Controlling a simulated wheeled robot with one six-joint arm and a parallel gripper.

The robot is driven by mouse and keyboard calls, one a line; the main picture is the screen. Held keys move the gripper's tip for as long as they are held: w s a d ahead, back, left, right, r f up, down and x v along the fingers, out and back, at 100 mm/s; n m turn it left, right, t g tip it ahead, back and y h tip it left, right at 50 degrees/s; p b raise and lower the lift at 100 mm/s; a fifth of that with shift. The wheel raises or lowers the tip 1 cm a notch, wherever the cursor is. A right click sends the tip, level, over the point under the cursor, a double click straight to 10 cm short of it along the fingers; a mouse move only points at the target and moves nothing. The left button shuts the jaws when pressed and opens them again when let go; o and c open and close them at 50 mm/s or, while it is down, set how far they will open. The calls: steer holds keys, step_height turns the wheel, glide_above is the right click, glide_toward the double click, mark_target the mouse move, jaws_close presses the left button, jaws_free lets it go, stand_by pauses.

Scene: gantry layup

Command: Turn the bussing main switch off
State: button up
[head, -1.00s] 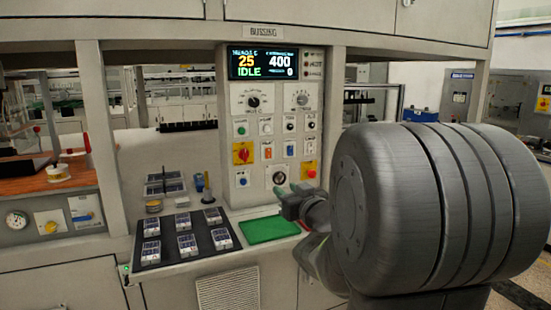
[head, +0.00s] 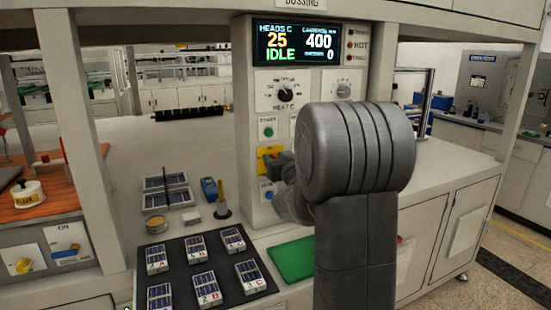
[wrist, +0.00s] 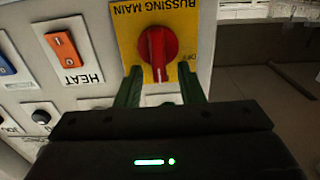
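The bussing main switch is a red rotary knob (wrist: 157,48) on a yellow plate (wrist: 203,22), seen upside down in the wrist view. Its raised grip runs up and down in that picture, with a pale mark at the lower end. Part of an OFF label shows at the plate's right. My gripper (wrist: 160,75) is open, its two green fingertips either side of the knob's lower end; I cannot tell whether they touch it. In the head view the yellow plate (head: 268,151) is partly hidden behind my gripper. The display (head: 293,42) reads IDLE.
An orange HEAT rocker (wrist: 62,46) and a blue rocker (wrist: 4,66) sit beside the switch. A green START button (head: 268,131) is above it. Below the panel are a green mat (head: 292,262) and a dark tray (head: 225,301) with several small panels.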

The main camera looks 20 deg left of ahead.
jaws_close()
steer(key=shift+f+b, duration=0.2)
steer(key=shift+b, duration=0.2)
steer(key=shift+s+a+f+n+b, duration=0.3)
steer(key=shift+f+n+b, duration=0.1)
steer(key=shift+n+b, duration=2.5)
steer(key=shift+s+a+f+n+b, duration=0.3)
steer(key=shift+f+n+b, duration=0.15)
steer(key=shift+n+b, duration=2.4)
steer(key=shift+s+a+f+n+b, duration=0.2)
steer(key=shift+s+f+n+b, duration=0.15)
steer(key=shift+n+b, duration=2.55)
steer(key=shift+n, duration=0.35)
